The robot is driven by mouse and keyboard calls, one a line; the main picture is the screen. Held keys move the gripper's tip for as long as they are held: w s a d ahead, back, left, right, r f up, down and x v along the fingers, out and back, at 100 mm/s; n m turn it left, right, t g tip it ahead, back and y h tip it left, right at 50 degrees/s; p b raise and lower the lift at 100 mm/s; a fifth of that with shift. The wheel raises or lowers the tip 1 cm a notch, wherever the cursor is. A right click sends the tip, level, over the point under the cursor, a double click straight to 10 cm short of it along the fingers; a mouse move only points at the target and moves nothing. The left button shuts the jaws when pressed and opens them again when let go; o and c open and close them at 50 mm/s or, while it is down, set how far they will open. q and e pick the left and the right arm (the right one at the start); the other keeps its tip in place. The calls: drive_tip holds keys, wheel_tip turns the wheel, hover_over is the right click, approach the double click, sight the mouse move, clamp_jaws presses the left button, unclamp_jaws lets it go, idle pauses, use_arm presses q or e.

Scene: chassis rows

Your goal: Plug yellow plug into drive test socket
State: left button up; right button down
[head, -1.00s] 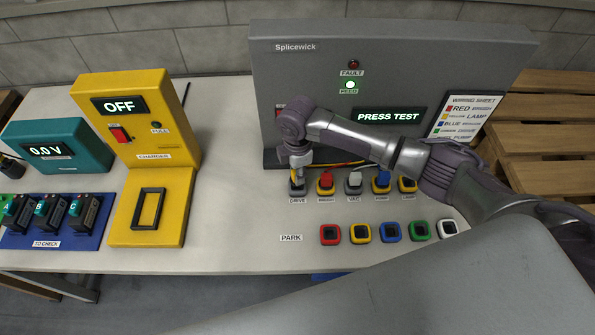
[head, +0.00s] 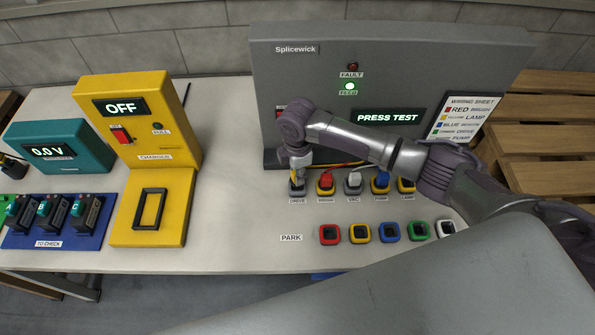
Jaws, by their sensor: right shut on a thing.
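My right gripper (head: 297,172) points down at the grey drive socket (head: 297,188), the leftmost of the upper row in front of the Splicewick panel. It is shut on the yellow plug (head: 294,173), of which only a small yellow patch shows between the fingers. The plug is right at the drive socket; I cannot tell whether it is seated, because the fingers hide the contact. My left gripper is not in view.
Red (head: 326,182), white (head: 354,181) and blue (head: 381,181) plugs stand in sockets to the right. A lower park row of coloured sockets (head: 360,233) lies in front. The grey panel (head: 310,75) rises behind. A yellow charger (head: 180,205) stands left; the table between is clear.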

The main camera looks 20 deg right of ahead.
drive_tip(key=shift+f+b, duration=0.75)
drive_tip(key=shift+f, duration=0.6)
drive_tip(key=c, duration=0.9)
unclamp_jaws()
wheel_tip(320, 180, up, 12)
drive_tip(key=shift+r, duration=0.1)
